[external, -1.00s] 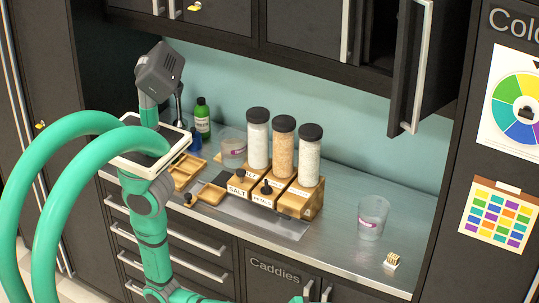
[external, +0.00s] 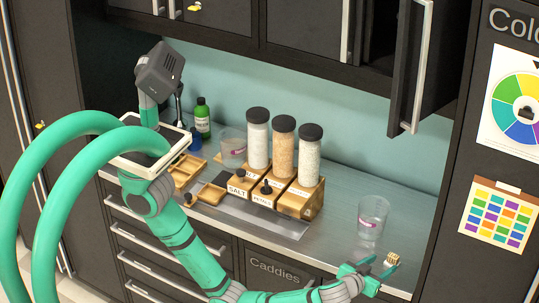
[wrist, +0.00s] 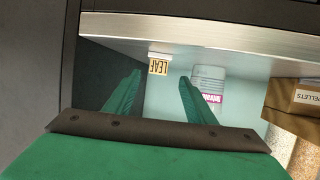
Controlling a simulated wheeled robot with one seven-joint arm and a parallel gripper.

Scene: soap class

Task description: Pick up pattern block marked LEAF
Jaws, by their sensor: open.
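The pattern block marked LEAF (external: 393,258) is a small wooden block on a white base, near the front right of the metal counter. In the wrist view the block (wrist: 158,67) shows its LEAF lettering upside down, with the white base (wrist: 159,55) at its edge. My gripper (external: 377,265) is open and close in front of the block, at the counter's front edge. In the wrist view the two green fingertips of my gripper (wrist: 161,77) lie to either side of the block's line, with a gap on both sides. I cannot tell whether the tips reach past it.
A clear cup (external: 372,217) with a magenta label stands behind the block. In the wrist view this cup (wrist: 209,84) is just beyond the right finger. A wooden rack (external: 301,199) with three jars stands farther left. An upper cabinet door (external: 409,70) hangs open above.

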